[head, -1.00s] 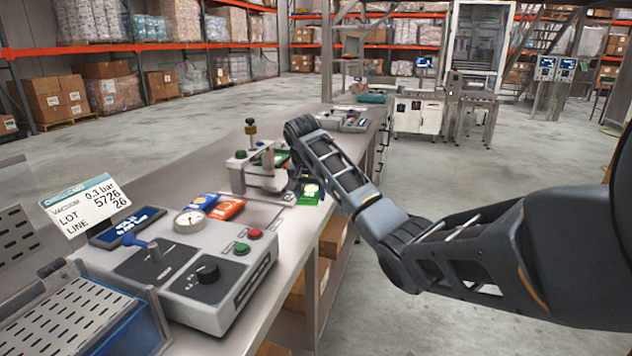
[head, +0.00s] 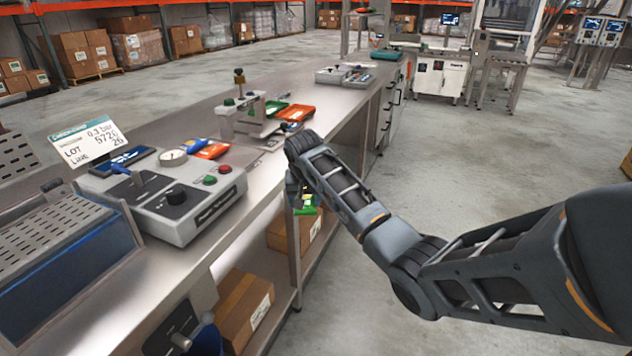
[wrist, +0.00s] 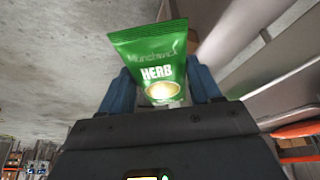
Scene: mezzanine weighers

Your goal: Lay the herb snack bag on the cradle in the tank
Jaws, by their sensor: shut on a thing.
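The herb snack bag (wrist: 155,62) is green with white HERB lettering and stands up between the blue fingers in the wrist view. My gripper (wrist: 160,85) is shut on it. In the head view a bit of the green bag (head: 308,206) shows beside my forearm, off the bench's front edge; my wrist hides most of the gripper there. The tank (head: 125,262) is the blue-sided box at the left edge of the head view. A slotted grey plate (head: 55,235) lies across its top. I cannot tell the cradle apart from that plate.
A control box (head: 205,208) with a gauge, knob and buttons stands beside the tank. Open floor lies to the right.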

